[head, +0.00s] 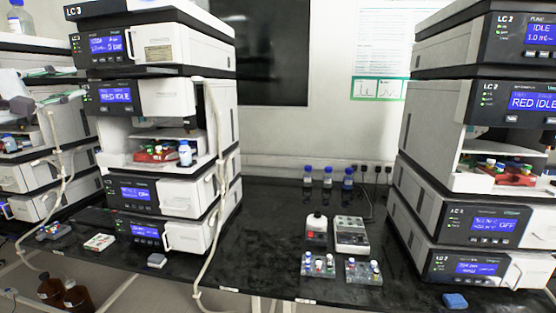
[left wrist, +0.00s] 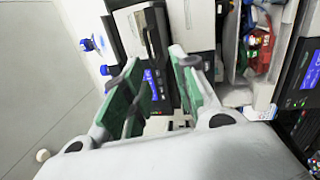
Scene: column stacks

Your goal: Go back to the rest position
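My right gripper is in neither view.
Another instrument stack (head: 420,130) stands at the right. Between the stacks, the black bench (head: 265,215) holds small vial racks (head: 318,265), a grey device (head: 351,235) and blue-capped bottles (head: 328,178). Brown bottles (head: 77,298) stand below at left.

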